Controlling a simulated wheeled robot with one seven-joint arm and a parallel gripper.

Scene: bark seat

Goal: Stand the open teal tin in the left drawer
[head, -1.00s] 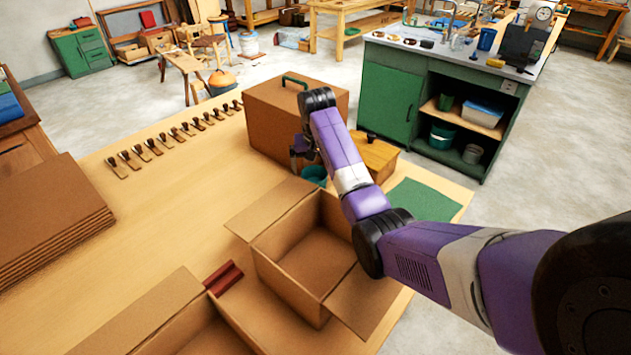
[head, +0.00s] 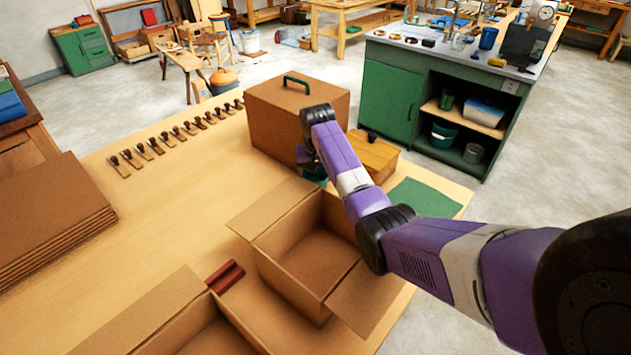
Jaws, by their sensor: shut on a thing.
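The teal tin (head: 314,174) stands on the bench in front of the brown case, mostly covered by my wrist. My gripper (head: 308,164) is at the tin and shut on it, though its fingertips are largely hidden behind my purple arm. The tin's open top and contents cannot be made out now. I cannot make out a left drawer in this view.
A brown case (head: 275,125) with a green handle stands just behind the tin. A wooden box (head: 378,160) with a black knob is to the right. Open cardboard boxes (head: 300,255) lie nearer, with a dark red piece (head: 224,276) and a green mat (head: 425,198).

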